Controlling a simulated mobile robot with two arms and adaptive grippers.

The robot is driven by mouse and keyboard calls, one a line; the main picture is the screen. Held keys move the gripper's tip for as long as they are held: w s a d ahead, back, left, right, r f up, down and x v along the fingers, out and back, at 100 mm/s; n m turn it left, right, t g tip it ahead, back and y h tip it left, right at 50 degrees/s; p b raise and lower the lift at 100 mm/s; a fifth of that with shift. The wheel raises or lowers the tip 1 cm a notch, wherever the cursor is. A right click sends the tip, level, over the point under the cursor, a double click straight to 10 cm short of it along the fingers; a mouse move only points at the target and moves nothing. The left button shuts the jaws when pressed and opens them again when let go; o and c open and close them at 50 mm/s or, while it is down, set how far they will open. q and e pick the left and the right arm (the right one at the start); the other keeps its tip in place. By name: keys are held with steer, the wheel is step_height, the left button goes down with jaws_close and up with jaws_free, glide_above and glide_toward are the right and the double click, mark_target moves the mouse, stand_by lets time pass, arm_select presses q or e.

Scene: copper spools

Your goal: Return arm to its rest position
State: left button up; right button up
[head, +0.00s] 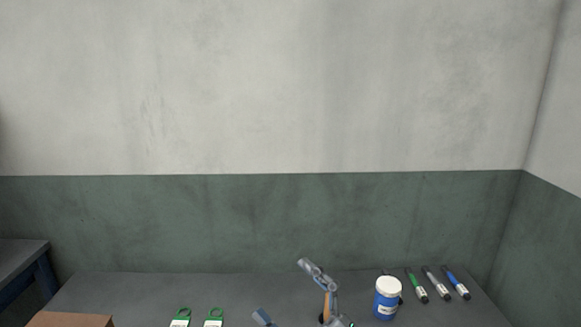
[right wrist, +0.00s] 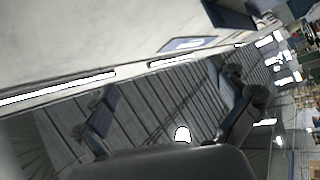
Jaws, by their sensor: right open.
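My right gripper (head: 283,290) shows at the bottom middle of the head view, above the grey table, with one grey fingertip up high and a bluish one lower left. In the right wrist view its two dark fingers (right wrist: 172,108) stand wide apart with nothing between them. It is open and empty. The rest of the right arm is cut off below the head view. My left gripper is not in view.
A white-lidded blue jar (head: 387,298) stands right of the gripper, near green (head: 416,287), grey (head: 438,284) and blue (head: 457,283) markers. Two green-topped items (head: 181,317) (head: 213,317) and a brown box (head: 70,320) lie left. An orange object (head: 326,303) is partly hidden by the gripper.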

steer(key=w+d+f+m+t+h, duration=0.1)
steer(key=d+f+m+t+h, duration=0.25)
steer(key=d+m+h, duration=0.45)
steer(key=w+d+f+m+t+h, duration=0.2)
steer(key=d+f+m+h, duration=0.3)
steer(key=d+m+h, duration=0.25)
steer(key=s+d+f+m+g+h, duration=0.2)
steer(key=d+f+g, duration=0.1)
steer(key=f, duration=0.2)
steer(key=s+d+f+m+g+h, duration=0.2)
steer(key=s+f, duration=0.1)
steer(key=f, duration=0.2)
steer(key=s+d+f+g+y, duration=0.1)
steer(key=s+f+g, duration=0.55)
steer(key=s, duration=0.45)
steer(key=s+f+g+y, duration=0.1)
steer(key=s+f+g, duration=0.5)
steer(key=s, duration=0.4)
steer(key=s+d+f+x, duration=0.1)
steer(key=s+x, duration=0.1)
steer(key=x, duration=1.1)
steer(key=s+d+x, duration=0.1)
steer(key=s+x, duration=0.2)
steer(key=x, duration=1)
steer(key=s+d+f+g, duration=0.1)
steer(key=s+d+f, duration=0.1)
steer(key=s+f, duration=1.5)
steer(key=shift+s+d+h, duration=0.35)
